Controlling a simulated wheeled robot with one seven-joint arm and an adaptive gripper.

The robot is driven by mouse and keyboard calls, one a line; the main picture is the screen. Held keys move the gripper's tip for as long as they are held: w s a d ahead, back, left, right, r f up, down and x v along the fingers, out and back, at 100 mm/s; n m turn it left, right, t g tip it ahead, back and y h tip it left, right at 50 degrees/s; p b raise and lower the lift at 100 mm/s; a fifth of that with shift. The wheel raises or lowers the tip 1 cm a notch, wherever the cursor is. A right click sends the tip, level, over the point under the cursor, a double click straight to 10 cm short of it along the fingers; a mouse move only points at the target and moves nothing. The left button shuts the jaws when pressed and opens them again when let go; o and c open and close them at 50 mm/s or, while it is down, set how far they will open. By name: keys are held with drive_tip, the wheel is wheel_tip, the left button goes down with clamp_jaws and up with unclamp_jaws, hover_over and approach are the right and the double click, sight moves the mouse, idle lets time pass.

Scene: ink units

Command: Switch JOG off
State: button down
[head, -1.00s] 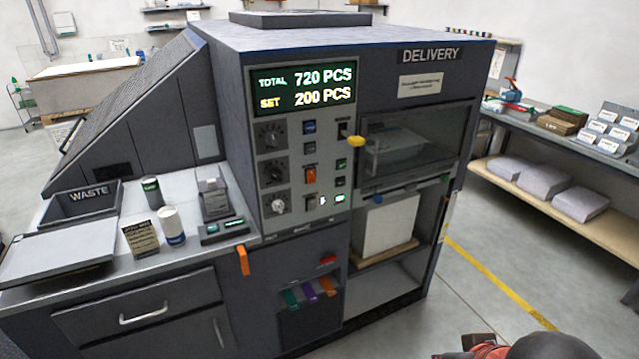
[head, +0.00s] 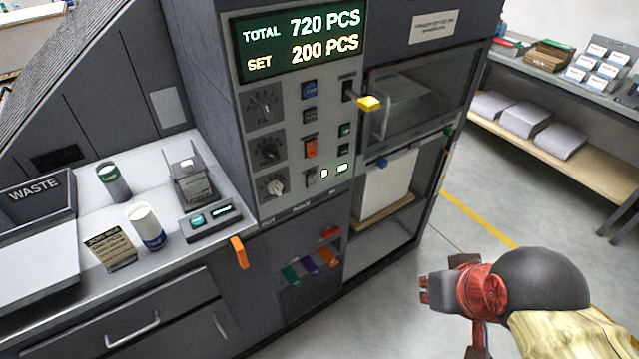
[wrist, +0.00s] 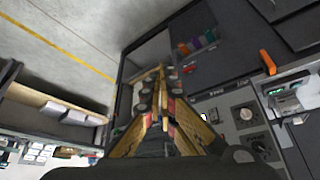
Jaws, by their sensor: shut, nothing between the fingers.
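The machine's control panel (head: 292,120) shows in the head view below a lit counter display (head: 300,45). It carries three knobs on the left and columns of small switches on the right. The labels are too small to read, so I cannot tell which is JOG. My gripper (head: 424,291) is shut and empty, low and right of the panel, well apart from it. Its fingers (wrist: 163,88) also show in the wrist view.
A yellow-tipped lever (head: 369,103) sticks out at the panel's right edge. An orange handle (head: 239,252) juts from the front below. A counter with a waste bin (head: 35,200) stands left. Open floor lies right, before a shelf bench (head: 540,95).

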drive_tip(key=w+a+r+m+y+p, duration=0.2)
drive_tip(key=w+a+m+y+p, duration=0.5)
drive_tip(key=w+a+m, duration=0.7)
drive_tip(key=w+f+m+t+p, duration=0.1)
drive_tip(key=w+f+m+p, duration=0.1)
drive_tip(key=w+f+m, duration=0.2)
drive_tip(key=w+d+f+m+t+h+p, duration=0.1)
drive_tip(key=w+f+m+t+p, duration=0.1)
drive_tip(key=w+m, duration=0.7)
drive_tip(key=shift+w+d+f+m, duration=0.25)
drive_tip(key=shift+w+f+m, duration=0.1)
drive_tip(key=shift+f+m, duration=0.65)
drive_tip(key=shift+r, duration=0.15)
drive_tip(key=b, duration=0.2)
approach(312, 185)
drive_tip(key=shift+x, duration=2.3)
drive_tip(key=shift+r+p, duration=0.15)
drive_tip(key=shift+p, duration=0.4)
